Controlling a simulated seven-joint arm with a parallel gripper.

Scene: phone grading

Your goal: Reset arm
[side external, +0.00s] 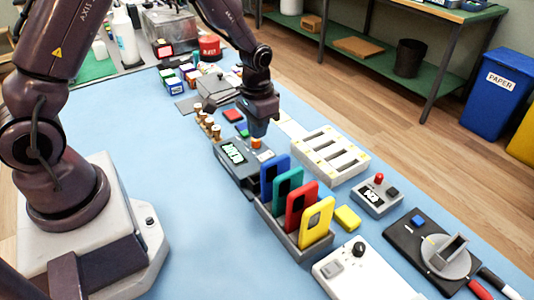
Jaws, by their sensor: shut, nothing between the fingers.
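My gripper (257,130) points down over the blue work table (190,200), above and just behind a dark grey tester box (243,165) with a lit display. Its fingers look dark and together, with nothing visible between them. Several phones stand upright in a grey rack (272,228): blue (268,175), teal (289,188), red (301,204) and yellow (316,216). My gripper is apart from the phones, up and left of them in the picture.
A white slotted tray (318,155), a small box with a red knob (377,195), a yellow block (347,218), a white joystick box (350,272) and a dark device with a round disc (445,255) stand right of the rack. Brass-coloured pegs (207,122) stand left of my gripper.

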